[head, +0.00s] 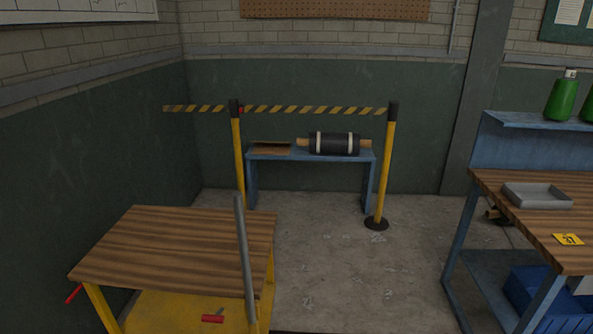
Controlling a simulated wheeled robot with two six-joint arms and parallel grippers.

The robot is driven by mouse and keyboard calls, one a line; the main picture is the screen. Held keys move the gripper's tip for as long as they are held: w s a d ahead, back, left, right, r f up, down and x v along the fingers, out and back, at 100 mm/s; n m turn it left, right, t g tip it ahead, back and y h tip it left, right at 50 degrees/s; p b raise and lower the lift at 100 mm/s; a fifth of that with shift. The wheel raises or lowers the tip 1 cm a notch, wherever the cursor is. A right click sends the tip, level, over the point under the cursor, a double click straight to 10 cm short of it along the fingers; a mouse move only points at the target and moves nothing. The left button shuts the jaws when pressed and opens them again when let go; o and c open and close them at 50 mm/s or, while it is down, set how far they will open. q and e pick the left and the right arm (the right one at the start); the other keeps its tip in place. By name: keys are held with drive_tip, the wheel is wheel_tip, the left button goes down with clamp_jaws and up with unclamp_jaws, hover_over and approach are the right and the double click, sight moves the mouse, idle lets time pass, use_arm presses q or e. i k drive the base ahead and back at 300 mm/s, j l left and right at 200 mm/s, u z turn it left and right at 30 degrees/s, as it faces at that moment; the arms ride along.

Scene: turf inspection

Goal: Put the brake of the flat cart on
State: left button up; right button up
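A wheeled-cart-like piece with a brown wooden top (170,245) and yellow legs stands at the lower left. A yellow flat deck (165,312) shows below the top, cut off by the bottom edge. A grey bar (244,262) rises, slightly tilted, at its right side. A red lever or pedal (212,318) shows over the yellow deck. Another red piece (74,294) sticks out at the left. I cannot tell which red piece is the brake or how it is set. Wheels are out of sight. Neither gripper is in view.
A barrier post (384,165) and striped tape (310,110) stand before a low blue bench (252,180) with a black roller (333,144). At right, a workbench (525,210) holds a grey tray (537,196). The concrete floor (345,275) between is clear.

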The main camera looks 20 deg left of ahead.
sight(215, 318)
drive_tip(key=u, duration=1.45)
